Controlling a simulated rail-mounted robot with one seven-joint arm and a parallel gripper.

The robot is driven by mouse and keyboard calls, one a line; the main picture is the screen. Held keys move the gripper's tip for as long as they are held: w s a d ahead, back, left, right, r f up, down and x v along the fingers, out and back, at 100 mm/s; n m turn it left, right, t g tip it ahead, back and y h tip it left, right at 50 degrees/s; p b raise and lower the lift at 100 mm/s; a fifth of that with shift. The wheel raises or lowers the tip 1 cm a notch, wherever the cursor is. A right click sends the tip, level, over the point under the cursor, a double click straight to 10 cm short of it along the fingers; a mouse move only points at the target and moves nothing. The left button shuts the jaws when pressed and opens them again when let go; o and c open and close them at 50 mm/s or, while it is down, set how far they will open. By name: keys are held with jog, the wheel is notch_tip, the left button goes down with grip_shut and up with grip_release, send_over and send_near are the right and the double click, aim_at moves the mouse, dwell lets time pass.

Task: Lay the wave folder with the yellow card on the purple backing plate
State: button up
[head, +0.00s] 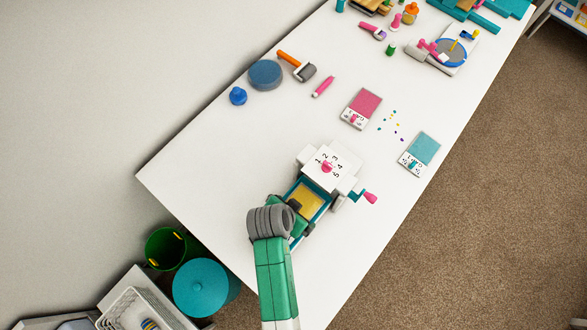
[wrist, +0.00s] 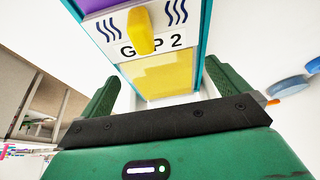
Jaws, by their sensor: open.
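The wave folder (head: 307,199) shows in the head view as a yellow panel inside a teal frame, beside the white machine. In the wrist view its yellow panel (wrist: 165,78) adjoins a white tab with wave marks, partly covered lettering and a yellow knob (wrist: 141,32). A strip of the purple backing plate (wrist: 96,5) shows past the tab; the rest is hidden. I cannot tell a separate yellow card from the yellow panel. My gripper (head: 288,216) is over the folder's near end. In the wrist view its green fingers (wrist: 161,72) are open and apart, with nothing held between them.
The white machine (head: 342,178) has a numbered dial and a pink-handled crank (head: 370,197) at right. A pink folder (head: 366,101) and a teal folder (head: 424,147) lie farther back. A roller (head: 304,72) and blue disc (head: 265,74) lie near the wall edge.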

jog(key=p+v, duration=0.1)
jog(key=v, duration=1.1)
jog(key=shift+p, duration=0.4)
jog(key=shift+r, duration=0.1)
jog(key=w+r+n+t+y, duration=0.1)
jog(key=w+r+t, duration=0.35)
jog(key=r, duration=0.55)
jog(key=w+r+n+t, duration=0.25)
jog(key=w+r, duration=0.25)
jog(key=r, duration=0.5)
jog(key=w+r+t+y, duration=0.1)
jog(key=w+r+t, duration=0.35)
jog(key=r, duration=0.55)
jog(key=s+d+r+n+t, duration=0.1)
jog(key=s+r+t, duration=0.1)
jog(key=r, duration=0.8)
jog(key=s+r+n+t, duration=0.2)
jog(key=s+r+t, duration=0.1)
jog(key=r, duration=0.8)
jog(key=s+d+r+n+t, duration=0.1)
jog(key=s+r+t, duration=0.2)
jog(key=r, duration=0.7)
jog(key=shift+s+d+r+n+t+y, duration=0.25)
jog(key=shift+d+r+n+t+y, duration=0.15)
jog(key=shift+t, duration=0.65)
